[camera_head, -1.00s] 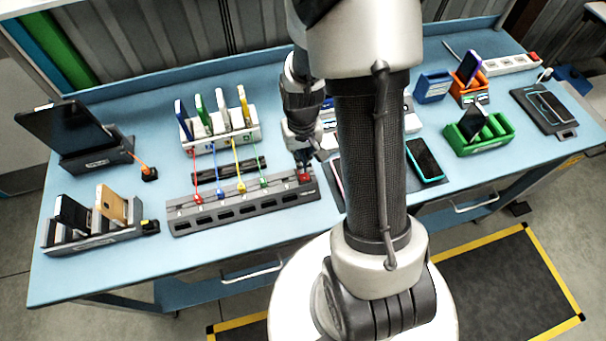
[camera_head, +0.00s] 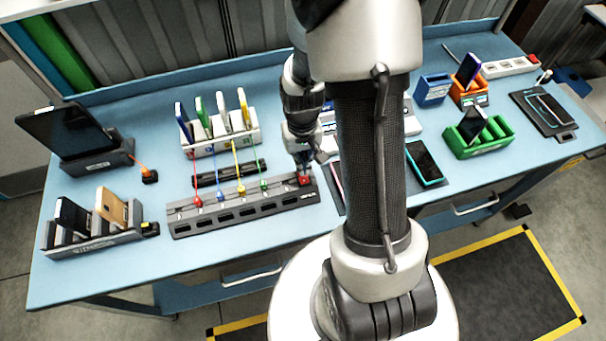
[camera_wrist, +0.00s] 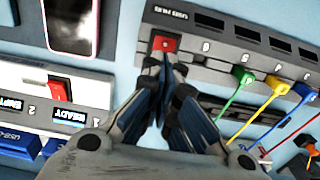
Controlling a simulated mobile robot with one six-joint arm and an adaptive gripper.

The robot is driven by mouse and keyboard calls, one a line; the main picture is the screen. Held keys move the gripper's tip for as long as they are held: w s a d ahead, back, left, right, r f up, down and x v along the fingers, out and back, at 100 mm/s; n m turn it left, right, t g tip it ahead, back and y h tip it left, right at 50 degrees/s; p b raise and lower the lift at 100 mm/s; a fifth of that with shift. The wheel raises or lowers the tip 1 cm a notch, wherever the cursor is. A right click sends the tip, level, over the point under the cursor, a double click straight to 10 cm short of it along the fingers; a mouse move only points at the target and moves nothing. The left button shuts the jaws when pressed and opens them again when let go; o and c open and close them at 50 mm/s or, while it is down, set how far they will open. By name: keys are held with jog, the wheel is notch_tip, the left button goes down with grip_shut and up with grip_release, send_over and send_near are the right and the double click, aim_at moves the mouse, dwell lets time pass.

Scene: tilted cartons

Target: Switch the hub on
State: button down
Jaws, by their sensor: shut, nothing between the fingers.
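The hub is a long dark grey bar (camera_head: 240,207) on the blue bench, with a row of slots and a red switch (camera_head: 305,180) at its right end. In the wrist view the hub (camera_wrist: 203,50) runs across the upper right, and its red switch (camera_wrist: 164,43) is near the top centre. My gripper (camera_wrist: 165,68) is shut and empty, its fingertips right beside the switch. In the head view my gripper (camera_head: 304,171) is just above the switch. I cannot tell whether the tips touch it, or which way the switch is set.
Green, yellow, blue and red cables run from the hub to a white rack (camera_head: 222,142) of upright devices behind it. A white box (camera_wrist: 45,100) with another red switch and a READY label lies left in the wrist view. A phone (camera_head: 425,163) lies right of my arm.

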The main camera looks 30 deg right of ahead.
jog(key=shift+f+b, duration=0.95)
jog(key=shift+f, duration=0.2)
dwell(0.7)
jog(key=shift+r+p, duration=2.75)
jog(key=shift+r, duration=0.8)
jog(key=shift+a+r, duration=0.1)
jog(key=shift+r, duration=0.1)
jog(key=s+a+r+n+t+b, duration=0.1)
jog(key=s+a+r+t+b, duration=0.2)
jog(key=r, duration=0.4)
jog(key=s+a+r+n+b, duration=0.1)
jog(key=s+a+r+b, duration=0.2)
jog(key=a+r, duration=0.3)
jog(key=s+a+r+n+t+b, duration=0.1)
jog(key=s+r+b, duration=0.1)
jog(key=s, duration=0.5)
jog(key=shift+s+a+r+t, duration=0.25)
jog(key=shift+s+r+t, duration=0.05)
jog(key=shift+r, duration=0.4)
